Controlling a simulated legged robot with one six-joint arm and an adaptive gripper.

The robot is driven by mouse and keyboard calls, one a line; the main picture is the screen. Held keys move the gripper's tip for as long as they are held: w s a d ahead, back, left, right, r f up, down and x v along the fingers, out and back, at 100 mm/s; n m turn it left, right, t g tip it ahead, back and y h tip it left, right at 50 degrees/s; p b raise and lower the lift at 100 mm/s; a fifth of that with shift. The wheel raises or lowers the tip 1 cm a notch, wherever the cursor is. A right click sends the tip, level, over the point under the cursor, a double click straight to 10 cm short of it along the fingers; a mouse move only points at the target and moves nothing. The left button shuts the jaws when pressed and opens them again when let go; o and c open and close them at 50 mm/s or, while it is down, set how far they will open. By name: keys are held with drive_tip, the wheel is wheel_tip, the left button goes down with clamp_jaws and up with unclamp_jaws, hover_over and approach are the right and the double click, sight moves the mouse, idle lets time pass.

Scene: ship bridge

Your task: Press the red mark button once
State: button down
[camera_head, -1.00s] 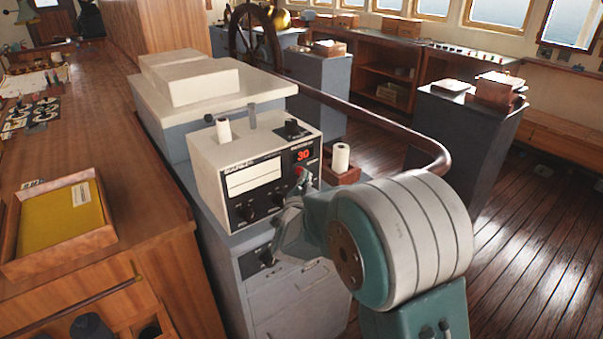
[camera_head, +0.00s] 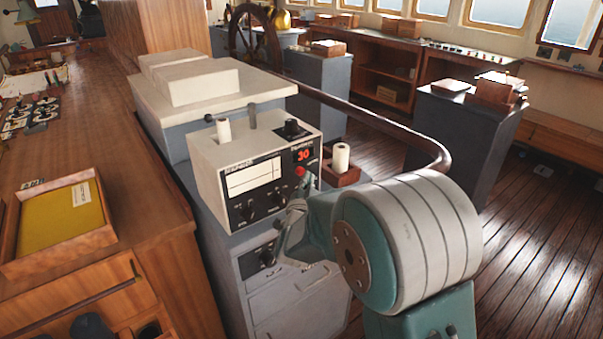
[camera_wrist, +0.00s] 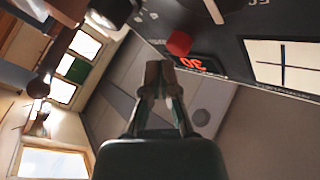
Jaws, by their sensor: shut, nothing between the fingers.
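The red button (camera_head: 300,171) sits on the black front panel of the cream instrument box (camera_head: 208,158), below a lit red "30" display (camera_head: 304,154). In the wrist view the button (camera_wrist: 179,43) is a red knob just beyond and slightly right of my fingertips. My gripper (camera_wrist: 160,72) is shut and empty, its two fingers together at the tips. In the head view my gripper (camera_head: 297,206) is in front of the panel, below the button, with a visible gap between them. The button is not covered in either view.
A white roll (camera_head: 341,157) stands in a small wooden holder right of the box. Dark knobs (camera_head: 247,209) are on the lower panel. A grey cabinet (camera_head: 285,290) is beneath, and a curved wooden rail (camera_head: 400,133) runs behind. Open floor lies at right.

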drive_tip(key=shift+s+d, duration=0.1)
drive_tip(key=shift+s, duration=0.05)
drive_tip(key=shift+s, duration=0.1)
drive_tip(key=s+d, duration=0.1)
drive_tip(key=s, duration=0.1)
drive_tip(key=s+d, duration=0.1)
drive_tip(key=s, duration=0.1)
drive_tip(key=shift+d, duration=0.4)
idle(0.6)
drive_tip(key=s+d+n+g+y, duration=0.1)
drive_tip(key=s+d+n+g, duration=0.1)
drive_tip(key=s, duration=0.8)
drive_tip(key=s+d+r+n+g+y, duration=0.1)
drive_tip(key=s+d+n+g, duration=0.2)
drive_tip(key=s+g, duration=0.4)
drive_tip(key=s+d+n+g+y, duration=0.1)
drive_tip(key=s+n+g, duration=0.3)
drive_tip(key=s, duration=1)
drive_tip(key=shift+s+d+r+n+g+y, duration=0.15)
drive_tip(key=shift+d+r+n+g+y, duration=0.2)
drive_tip(key=shift+d, duration=0.5)
